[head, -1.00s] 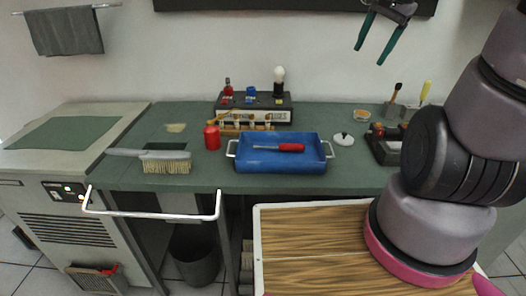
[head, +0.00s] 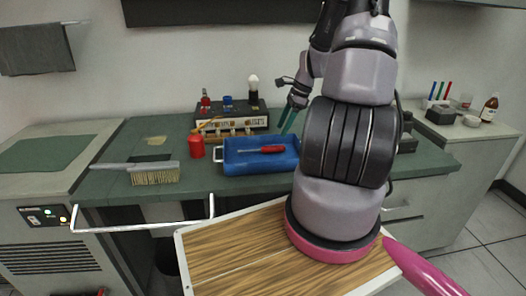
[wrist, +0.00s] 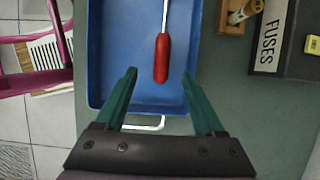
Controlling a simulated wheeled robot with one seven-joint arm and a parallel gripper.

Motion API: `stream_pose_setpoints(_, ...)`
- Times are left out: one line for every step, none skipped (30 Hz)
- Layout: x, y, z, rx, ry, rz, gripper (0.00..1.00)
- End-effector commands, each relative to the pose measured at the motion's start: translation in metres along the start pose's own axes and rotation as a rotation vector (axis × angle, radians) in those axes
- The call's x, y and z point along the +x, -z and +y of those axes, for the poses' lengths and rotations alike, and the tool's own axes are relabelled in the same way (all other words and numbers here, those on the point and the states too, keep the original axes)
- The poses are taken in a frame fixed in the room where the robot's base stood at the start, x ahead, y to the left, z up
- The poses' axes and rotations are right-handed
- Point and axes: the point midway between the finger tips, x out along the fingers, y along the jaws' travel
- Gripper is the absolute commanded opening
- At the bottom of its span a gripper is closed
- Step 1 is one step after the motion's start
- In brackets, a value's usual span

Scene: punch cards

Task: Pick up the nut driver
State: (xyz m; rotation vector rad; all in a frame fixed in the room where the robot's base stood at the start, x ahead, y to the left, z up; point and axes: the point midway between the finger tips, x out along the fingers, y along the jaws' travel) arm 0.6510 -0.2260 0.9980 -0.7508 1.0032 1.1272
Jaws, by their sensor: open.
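The nut driver with a red handle (head: 272,149) and a thin metal shaft lies in the blue tray (head: 240,166) on the green bench. In the wrist view its red handle (wrist: 162,58) points toward me, and its shaft runs up out of the picture. My gripper (head: 288,122) is open and empty, with green fingers, above the right part of the tray. In the wrist view my gripper (wrist: 158,77) has its fingertips on either side of the handle's lower end, apart from it. The tray's right end is hidden by my arm in the head view.
A red can (head: 196,146) stands left of the tray, and a brush (head: 154,174) lies further left. An instrument box with knobs and a bulb (head: 233,120) stands behind the tray. In the wrist view, a box marked FUSES (wrist: 268,40) is to the right.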

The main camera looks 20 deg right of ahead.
Motion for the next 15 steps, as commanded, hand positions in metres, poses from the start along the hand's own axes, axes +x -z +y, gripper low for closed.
stream_pose_setpoints(0.010,-0.001,0.001,0.000,-0.004,-0.003,0.71)
stream_pose_setpoints(0.015,0.000,0.001,0.000,-0.003,-0.002,0.71)
stream_pose_setpoints(0.021,0.000,0.001,-0.001,-0.004,-0.001,0.71)
stream_pose_setpoints(0.025,0.000,0.001,-0.002,-0.003,-0.001,0.71)
stream_pose_setpoints(0.028,0.000,0.001,-0.002,-0.003,-0.001,0.71)
stream_pose_setpoints(0.031,-0.001,0.000,-0.002,-0.002,0.000,0.71)
stream_pose_setpoints(0.033,-0.001,0.000,-0.003,-0.001,0.000,0.71)
stream_pose_setpoints(0.035,-0.001,0.000,-0.003,-0.001,0.000,0.71)
stream_pose_setpoints(0.037,-0.001,0.000,-0.002,-0.001,0.000,0.71)
stream_pose_setpoints(0.040,-0.001,0.000,-0.003,-0.002,0.000,0.71)
stream_pose_setpoints(0.042,-0.001,0.000,-0.003,-0.002,0.000,0.71)
stream_pose_setpoints(0.048,-0.001,-0.001,-0.004,-0.002,0.000,0.71)
stream_pose_setpoints(0.052,-0.001,-0.001,-0.003,-0.004,-0.002,0.71)
stream_pose_setpoints(0.057,-0.001,-0.002,-0.003,-0.004,-0.001,0.71)
stream_pose_setpoints(0.064,-0.001,-0.002,-0.004,-0.004,-0.001,0.71)
